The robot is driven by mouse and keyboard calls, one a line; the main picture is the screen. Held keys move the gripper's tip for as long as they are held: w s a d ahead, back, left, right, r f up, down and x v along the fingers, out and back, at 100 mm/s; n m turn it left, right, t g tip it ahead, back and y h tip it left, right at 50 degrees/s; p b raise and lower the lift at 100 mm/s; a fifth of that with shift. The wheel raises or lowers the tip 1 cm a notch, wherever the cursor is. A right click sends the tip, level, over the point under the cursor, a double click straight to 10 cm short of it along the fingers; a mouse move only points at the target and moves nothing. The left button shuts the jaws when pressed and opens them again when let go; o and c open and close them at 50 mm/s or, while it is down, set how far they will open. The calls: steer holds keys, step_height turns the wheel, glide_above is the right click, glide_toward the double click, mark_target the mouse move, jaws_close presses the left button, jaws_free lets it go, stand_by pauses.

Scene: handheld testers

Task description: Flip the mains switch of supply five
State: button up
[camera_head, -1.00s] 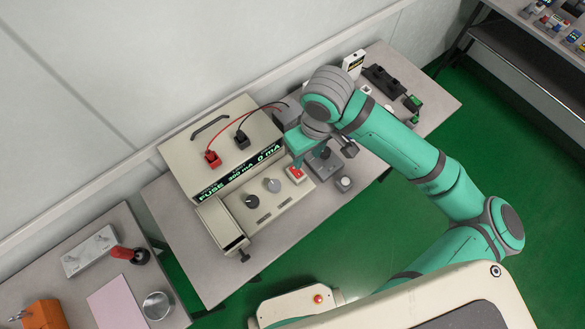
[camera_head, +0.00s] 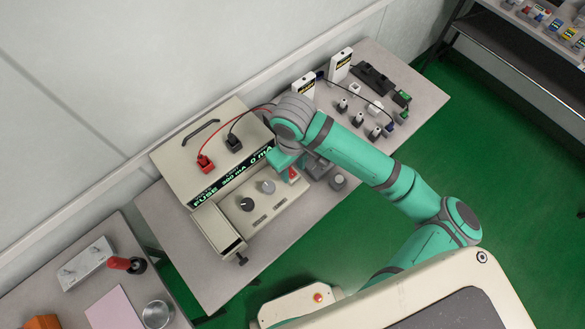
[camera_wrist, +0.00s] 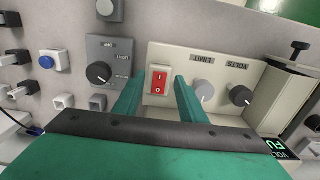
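The beige supply (camera_head: 215,150) stands on the bench with a lit display reading "FUSE", "300 mA" and "0 mA". Its red rocker switch (camera_wrist: 159,80) sits in a white frame on the sloped panel; in the head view the switch (camera_head: 293,174) is partly hidden by my gripper. My gripper (camera_wrist: 157,88) is open and empty, its two green fingers on either side of the switch in the wrist view. Whether they touch the panel cannot be told. In the head view my gripper (camera_head: 285,160) is low over the panel's right end. No supply number is readable.
A grey knob (camera_wrist: 204,90) and a black knob (camera_wrist: 240,95) are right of the switch. A grey box with a dial (camera_wrist: 99,73) stands close on its left. Red (camera_head: 204,162) and black (camera_head: 234,143) plugs with leads sit on top.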

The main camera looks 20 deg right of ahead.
steer(key=shift+f, duration=0.45)
jaws_close()
steer(key=shift+w+a+g+h, duration=0.1)
steer(key=shift+w+g+h, duration=0.15)
steer(key=shift+g, duration=0.45)
steer(key=shift+w+a+g+h, duration=0.15)
steer(key=shift+g+h, duration=0.1)
steer(key=shift+g, duration=0.45)
